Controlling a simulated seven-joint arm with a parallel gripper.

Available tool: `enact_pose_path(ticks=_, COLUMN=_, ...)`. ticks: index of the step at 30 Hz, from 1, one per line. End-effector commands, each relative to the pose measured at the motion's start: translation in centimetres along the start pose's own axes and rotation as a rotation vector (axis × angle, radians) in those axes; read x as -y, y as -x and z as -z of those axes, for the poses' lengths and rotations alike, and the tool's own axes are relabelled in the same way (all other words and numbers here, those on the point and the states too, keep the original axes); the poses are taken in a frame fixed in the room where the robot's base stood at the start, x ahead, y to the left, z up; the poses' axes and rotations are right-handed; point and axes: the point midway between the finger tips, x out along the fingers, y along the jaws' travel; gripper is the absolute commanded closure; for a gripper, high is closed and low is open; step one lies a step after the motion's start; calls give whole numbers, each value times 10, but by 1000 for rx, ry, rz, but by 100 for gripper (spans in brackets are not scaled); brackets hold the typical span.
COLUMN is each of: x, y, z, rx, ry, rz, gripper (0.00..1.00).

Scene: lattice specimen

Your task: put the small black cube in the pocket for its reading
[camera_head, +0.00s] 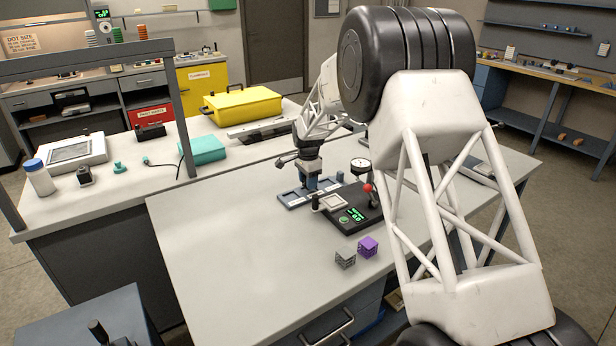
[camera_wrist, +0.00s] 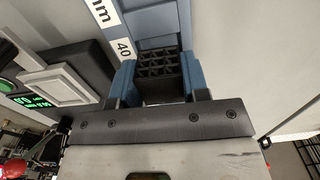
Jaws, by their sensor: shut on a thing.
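The small black lattice cube (camera_wrist: 163,70) is between the blue fingertips of my gripper (camera_wrist: 158,80) in the wrist view. My gripper is shut on it. In the head view my gripper (camera_head: 312,184) points down at the blue pocket tray (camera_head: 290,200), and I cannot make out the cube there. The tray (camera_wrist: 148,18) also shows in the wrist view, with a white label reading 40 just left of the cube. I cannot tell whether the cube is above the tray or partly in a pocket.
A black tester (camera_head: 347,221) with a green readout, a pale plate and a dial gauge (camera_head: 360,166) stands close right of the tray. A grey lattice cube (camera_head: 345,258) and a purple one (camera_head: 368,246) lie in front. The bench's left front is clear.

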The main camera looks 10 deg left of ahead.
Motion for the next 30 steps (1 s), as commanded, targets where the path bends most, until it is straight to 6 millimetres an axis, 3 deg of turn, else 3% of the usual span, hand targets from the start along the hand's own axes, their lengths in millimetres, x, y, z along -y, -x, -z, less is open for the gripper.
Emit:
enact_pose_path(ticks=9, x=0, y=-14, z=0, rx=-1, ry=0, rz=1, gripper=84)
enact_pose_path(ticks=22, x=0, y=-16, z=0, rx=0, ry=0, rz=1, gripper=84)
enact_pose_path(ticks=23, x=0, y=-16, z=0, rx=0, ry=0, rz=1, gripper=54)
enact_pose_path(ticks=28, x=0, y=-16, z=0, rx=0, ry=0, rz=1, gripper=28)
enact_pose_path(ticks=30, x=0, y=-16, z=0, rx=0, ry=0, rz=1, gripper=28)
